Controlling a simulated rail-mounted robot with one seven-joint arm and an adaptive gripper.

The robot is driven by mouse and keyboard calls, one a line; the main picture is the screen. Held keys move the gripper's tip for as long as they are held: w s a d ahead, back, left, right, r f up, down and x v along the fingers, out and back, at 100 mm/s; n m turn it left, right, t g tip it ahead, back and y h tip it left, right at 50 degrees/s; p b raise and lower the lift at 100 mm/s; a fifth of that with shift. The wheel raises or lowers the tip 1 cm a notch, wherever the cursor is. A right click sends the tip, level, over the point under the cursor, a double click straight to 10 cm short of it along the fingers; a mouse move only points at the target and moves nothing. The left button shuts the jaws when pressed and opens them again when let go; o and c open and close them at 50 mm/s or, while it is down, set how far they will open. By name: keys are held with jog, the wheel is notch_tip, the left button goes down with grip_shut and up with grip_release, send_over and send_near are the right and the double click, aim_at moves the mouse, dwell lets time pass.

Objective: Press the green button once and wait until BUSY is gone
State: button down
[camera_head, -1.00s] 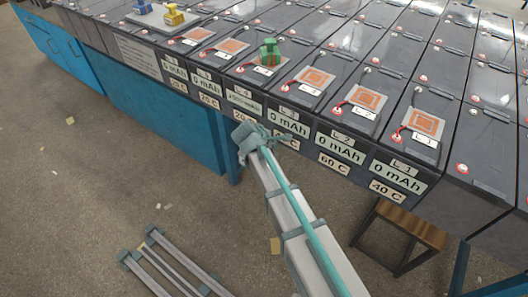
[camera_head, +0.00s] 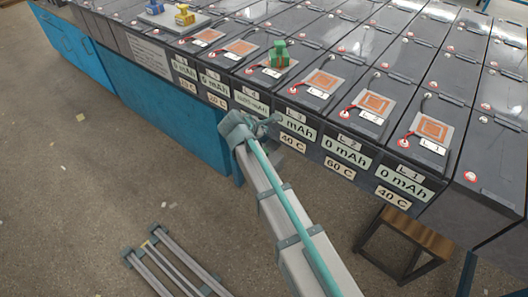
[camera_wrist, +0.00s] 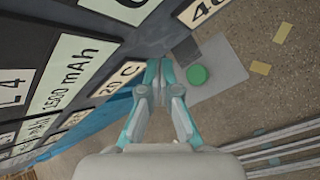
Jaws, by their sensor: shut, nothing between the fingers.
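The green button (camera_wrist: 197,75) is a round green disc on a grey plate (camera_wrist: 226,68), seen in the wrist view just right of my fingertips. My gripper (camera_wrist: 160,66) is shut and empty, and a gap shows in the picture between its tips and the button. In the head view my gripper (camera_head: 262,122) is in front of the battery row's label face, near L_4; the button is not visible there. The L4 display (camera_wrist: 68,70) reads about 1500 mAh in the wrist view. I see no readable BUSY sign.
A green block (camera_head: 279,54) stands on a battery pad. Blue (camera_head: 155,8) and yellow (camera_head: 185,16) blocks sit on a pale tray at the back left. A brown stool (camera_head: 408,236) is at the right. Grey rails (camera_head: 172,268) lie on otherwise open floor.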

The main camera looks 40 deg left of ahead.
jog(key=b, duration=0.5)
send_over(266, 149)
jog(key=s, duration=0.2)
notch_tip(266, 149, down, 7)
jog(key=shift+d+r, duration=0.15)
jog(key=shift+r, duration=0.05)
jog(key=shift+f, duration=1)
jog(key=shift+f, duration=0.15)
jog(key=shift+f, duration=0.25)
jog(key=shift+f, duration=0.45)
dwell(0.6)
dwell(0.4)
jog(key=shift+r+p, duration=0.5)
jog(key=shift+r, duration=0.4)
jog(key=shift+r, duration=0.1)
